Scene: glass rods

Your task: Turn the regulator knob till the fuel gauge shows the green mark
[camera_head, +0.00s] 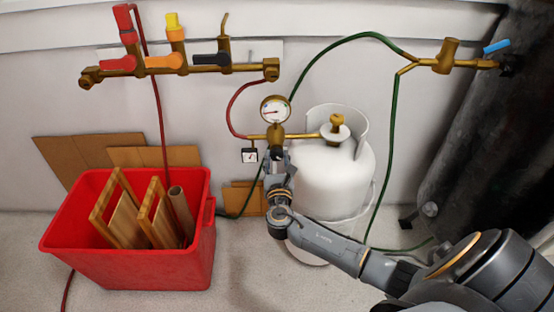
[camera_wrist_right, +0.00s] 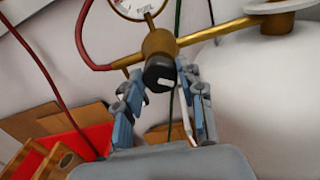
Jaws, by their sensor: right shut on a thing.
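The fuel gauge (camera_head: 275,109) is a round white dial in a brass rim on the brass regulator (camera_head: 297,136). A red needle points roughly left; I cannot make out a green mark. The gauge's lower edge shows at the top of the right wrist view (camera_wrist_right: 135,6). The regulator knob (camera_wrist_right: 159,74) is black with a white mark, on the front of the brass body. My right gripper (camera_head: 276,155) is just below the gauge, shut on the knob, with a finger at either side in the right wrist view (camera_wrist_right: 162,84). My left gripper is not in view.
A white gas tank (camera_head: 325,185) stands right of my gripper. Red hose (camera_head: 233,108) and green hose (camera_head: 340,38) run nearby. A red crate (camera_head: 150,268) with wooden pieces stands at left.

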